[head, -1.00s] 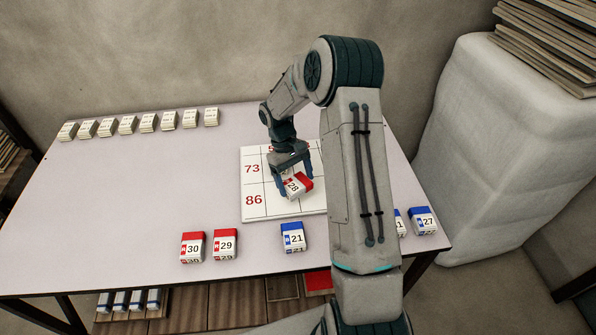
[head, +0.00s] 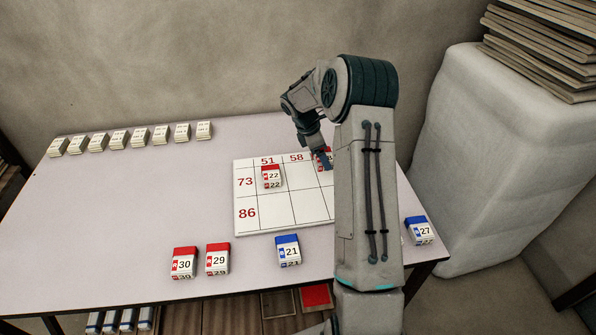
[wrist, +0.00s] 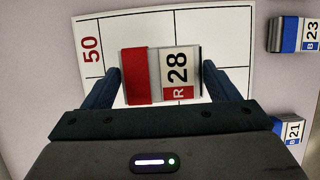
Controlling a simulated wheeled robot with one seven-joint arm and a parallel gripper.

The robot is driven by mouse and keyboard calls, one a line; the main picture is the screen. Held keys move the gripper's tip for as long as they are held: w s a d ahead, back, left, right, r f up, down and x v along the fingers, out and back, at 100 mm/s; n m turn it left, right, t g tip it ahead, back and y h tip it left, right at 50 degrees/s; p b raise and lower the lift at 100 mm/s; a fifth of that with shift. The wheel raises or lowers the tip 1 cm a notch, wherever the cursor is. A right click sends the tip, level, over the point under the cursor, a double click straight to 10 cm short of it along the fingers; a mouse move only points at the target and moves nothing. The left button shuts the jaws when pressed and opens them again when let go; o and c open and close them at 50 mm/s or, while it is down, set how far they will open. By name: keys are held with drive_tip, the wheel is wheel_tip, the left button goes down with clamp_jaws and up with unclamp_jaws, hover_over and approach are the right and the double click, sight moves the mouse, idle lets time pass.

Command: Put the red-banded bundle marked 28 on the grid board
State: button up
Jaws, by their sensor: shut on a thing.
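The red-banded bundle marked 28 (wrist: 160,75) is between the two fingers of my gripper (wrist: 170,90) in the wrist view, and the gripper is shut on it. In the head view my gripper (head: 326,162) is over the back right part of the grid board (head: 242,190), and the bundle (head: 321,154) shows only partly. The board (wrist: 225,22) lies under the bundle in the wrist view, near a label 50. I cannot tell whether the bundle touches the board. My arm hides the board's right side.
Bundle 22 (head: 271,177) sits on the board in row 73, under 51. Red bundles 30 (head: 184,263) and 29 (head: 217,258) and blue bundles 21 (head: 287,251) and 27 (head: 418,231) stand near the front edge. Several pale bundles (head: 140,136) line the back left. The table's left middle is clear.

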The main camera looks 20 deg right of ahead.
drive_tip(key=w+a+f, duration=0.2)
drive_tip(key=w+a+f+p, duration=0.1)
drive_tip(key=w+a+f, duration=0.1)
drive_tip(key=w+a, duration=0.1)
drive_tip(key=shift+a+f, duration=0.15)
drive_tip(key=shift+f, duration=2.05)
drive_tip(key=shift+f, duration=0.25)
drive_tip(key=o, duration=0.9)
drive_tip(key=shift+r, duration=0.1)
